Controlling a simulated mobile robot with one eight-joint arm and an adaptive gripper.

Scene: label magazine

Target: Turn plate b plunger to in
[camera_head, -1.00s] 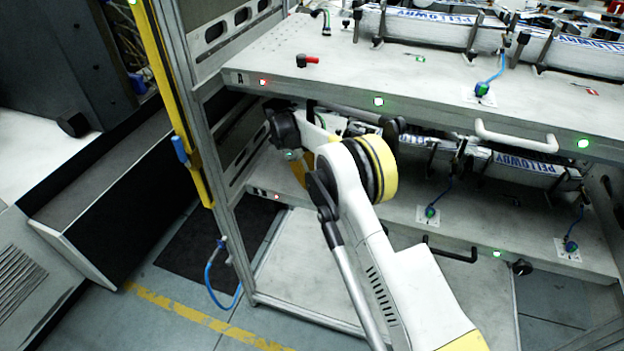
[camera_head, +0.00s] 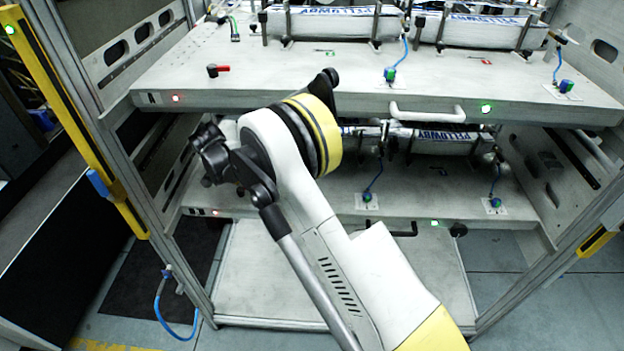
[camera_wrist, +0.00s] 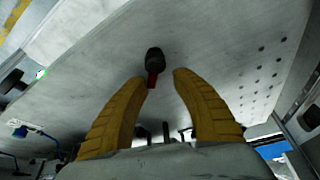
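Plate b appears to be the lower grey plate (camera_head: 330,195) of the rack, with a red light at its front left and a green one at its front right. In the wrist view, a black knob with a short red lever (camera_wrist: 153,65) stands on a grey plate surface; I take this as the plate b plunger control. My gripper (camera_wrist: 161,80) is open, its two yellow fingers apart, with the red lever end just ahead of and between the fingertips. Contact is not visible. In the head view my arm hides the fingers and this lever.
The upper plate (camera_head: 290,85) overhangs the lower one and carries its own red-and-black lever (camera_head: 217,70). A yellow-marked rack post (camera_head: 75,110) stands at left.

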